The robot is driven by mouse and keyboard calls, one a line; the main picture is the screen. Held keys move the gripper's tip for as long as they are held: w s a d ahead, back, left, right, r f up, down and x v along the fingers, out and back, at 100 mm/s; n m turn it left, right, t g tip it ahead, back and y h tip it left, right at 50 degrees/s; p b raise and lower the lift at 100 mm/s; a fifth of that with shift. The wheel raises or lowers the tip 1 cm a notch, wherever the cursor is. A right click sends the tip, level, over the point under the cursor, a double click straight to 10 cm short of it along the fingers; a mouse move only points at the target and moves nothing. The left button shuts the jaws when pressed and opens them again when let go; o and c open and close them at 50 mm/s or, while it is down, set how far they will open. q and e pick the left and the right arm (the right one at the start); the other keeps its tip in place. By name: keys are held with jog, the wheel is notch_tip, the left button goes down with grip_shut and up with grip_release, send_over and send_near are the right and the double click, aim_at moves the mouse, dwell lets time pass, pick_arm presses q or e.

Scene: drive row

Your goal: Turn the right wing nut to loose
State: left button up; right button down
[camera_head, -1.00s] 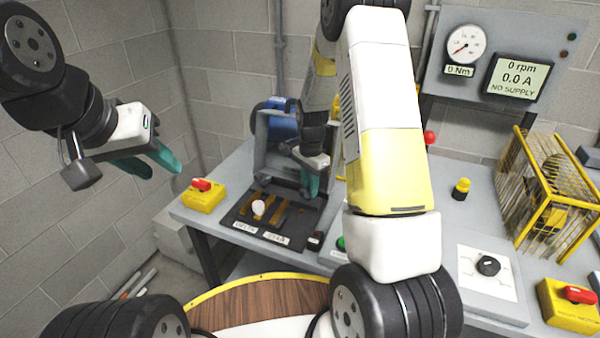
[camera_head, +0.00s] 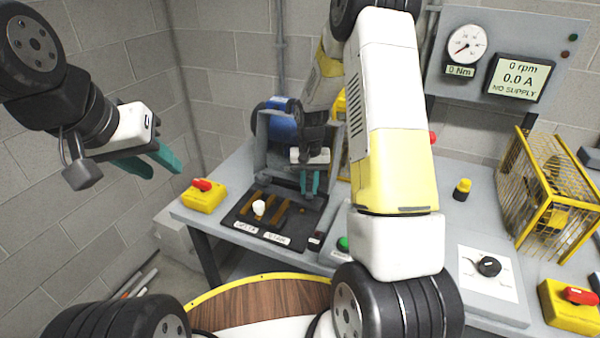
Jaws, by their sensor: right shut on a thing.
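The terminal board (camera_head: 240,217) is a dark panel with brass bars and two white labels on the grey bench. A white wing nut (camera_head: 259,208) stands upright on its left part. My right gripper (camera_head: 309,192) is over the board's right back part, teal fingers pointing down. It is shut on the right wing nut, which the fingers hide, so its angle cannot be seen. My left gripper (camera_head: 165,173) is open and empty in the air at the left, away from the bench.
A yellow box with a red switch (camera_head: 203,194) stands left of the board. A green button (camera_head: 343,243) is to its right. A blue motor (camera_head: 275,120) is behind. The display (camera_head: 517,78) reads 0 rpm, 0.0 A, NO SUPPLY. A yellow cage (camera_head: 550,190) stands at the right.

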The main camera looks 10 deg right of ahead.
aim_at(308, 187)
jog(key=n, duration=0.3)
jog(key=shift+a+n, duration=0.1)
jog(key=shift+n, duration=0.3)
jog(key=n, duration=0.9)
jog(key=shift+a, duration=0.15)
jog(key=shift+n, duration=0.4)
jog(key=c, duration=1.2)
grip_release()
jog(key=shift+s, duration=0.1)
jog(key=shift+c, duration=0.2)
jog(key=shift+r, duration=3.9)
jog(key=shift+r, duration=0.1)
